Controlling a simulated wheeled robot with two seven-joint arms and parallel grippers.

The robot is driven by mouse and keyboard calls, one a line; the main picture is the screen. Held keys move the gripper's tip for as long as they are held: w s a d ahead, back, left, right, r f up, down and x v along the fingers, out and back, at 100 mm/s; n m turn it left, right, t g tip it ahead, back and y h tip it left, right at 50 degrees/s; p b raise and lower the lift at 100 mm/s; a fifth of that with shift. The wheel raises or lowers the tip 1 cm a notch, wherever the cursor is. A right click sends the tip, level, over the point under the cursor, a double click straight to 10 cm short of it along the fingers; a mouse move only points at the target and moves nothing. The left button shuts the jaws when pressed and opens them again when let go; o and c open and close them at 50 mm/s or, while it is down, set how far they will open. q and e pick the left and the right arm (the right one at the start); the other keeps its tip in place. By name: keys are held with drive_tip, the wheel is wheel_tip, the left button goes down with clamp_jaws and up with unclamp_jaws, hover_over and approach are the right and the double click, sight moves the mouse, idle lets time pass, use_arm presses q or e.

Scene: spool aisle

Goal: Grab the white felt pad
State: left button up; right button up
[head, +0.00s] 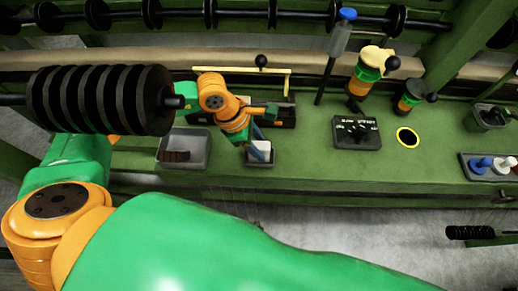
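A small grey bin (261,164) stands on the green bench near its front edge. Something white, which looks like the white felt pad (260,146), shows inside it, partly covered by my gripper. My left gripper (257,152) points down into this bin, with its bluish fingers at the bin's opening. The fingers are small here, and I cannot tell whether they are apart or closed on the white thing. My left arm runs from the lower foreground past the black spool to the orange wrist. My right gripper is not in view.
A black ribbed spool (100,99) hangs on a rod at the left. A grey tray (184,146) with a brown block lies left of the small bin. Bench between is clear.

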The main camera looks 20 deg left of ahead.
use_arm(q)
clamp_jaws()
drive_tip(key=shift+r, duration=0.15)
